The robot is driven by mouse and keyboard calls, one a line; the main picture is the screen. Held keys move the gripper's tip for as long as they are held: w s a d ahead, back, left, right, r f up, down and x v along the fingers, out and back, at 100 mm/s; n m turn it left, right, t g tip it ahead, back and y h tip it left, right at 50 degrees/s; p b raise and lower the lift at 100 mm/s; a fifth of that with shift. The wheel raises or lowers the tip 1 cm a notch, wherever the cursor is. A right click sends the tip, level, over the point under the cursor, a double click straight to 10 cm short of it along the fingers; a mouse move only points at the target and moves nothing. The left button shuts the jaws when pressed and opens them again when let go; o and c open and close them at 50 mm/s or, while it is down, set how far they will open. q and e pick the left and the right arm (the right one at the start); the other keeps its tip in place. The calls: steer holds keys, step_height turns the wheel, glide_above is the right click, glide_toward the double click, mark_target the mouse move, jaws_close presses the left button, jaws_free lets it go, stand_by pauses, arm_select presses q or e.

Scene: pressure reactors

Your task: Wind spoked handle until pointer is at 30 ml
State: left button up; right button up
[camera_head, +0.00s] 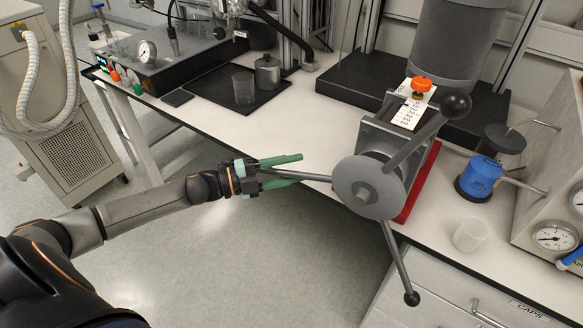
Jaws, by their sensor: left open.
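The spoked handle (368,187) has a grey disc hub on the front of the pump block. One spoke with a dark ball knob (456,103) points up right, and one with a knob (411,298) points down. A third spoke (315,176) points left, its outer end hidden at my left gripper. My left gripper (297,166) has green fingers, open, beside or around this spoke; contact cannot be told. A white scale plate (409,115) with small marks lies behind the handle, with an orange piece (421,85) at its upper end. The pointer reading is too small to tell. My right gripper is out of view.
The white bench (300,125) carries a dark tray (215,88) with a beaker (243,88) and a metal vessel (267,72). At right are a blue device (481,178), a clear cup (470,235) and a gauge panel (540,205). Open floor lies in front of the bench.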

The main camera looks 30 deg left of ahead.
arm_select(q)
steer(key=shift+c, duration=0.3)
jaws_close()
stand_by(1.2)
